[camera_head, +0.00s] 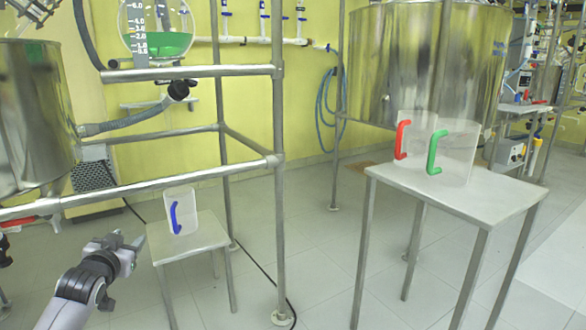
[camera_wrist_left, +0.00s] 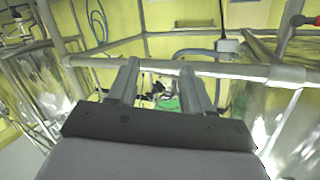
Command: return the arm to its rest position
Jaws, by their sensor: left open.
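My left gripper (camera_head: 128,240) is at the lower left of the head view, just left of the small metal stool (camera_head: 200,240). In the left wrist view my left gripper (camera_wrist_left: 158,85) shows two parallel fingers spread apart with nothing held between them. A clear beaker with a blue handle (camera_head: 185,210) stands upright on the stool, to the right of the gripper and apart from it. My right gripper is in neither view.
Clear beakers with a red handle (camera_head: 415,124) and a green handle (camera_head: 455,155) stand on a larger table (camera_head: 480,200). Floor between stool and table is mostly clear.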

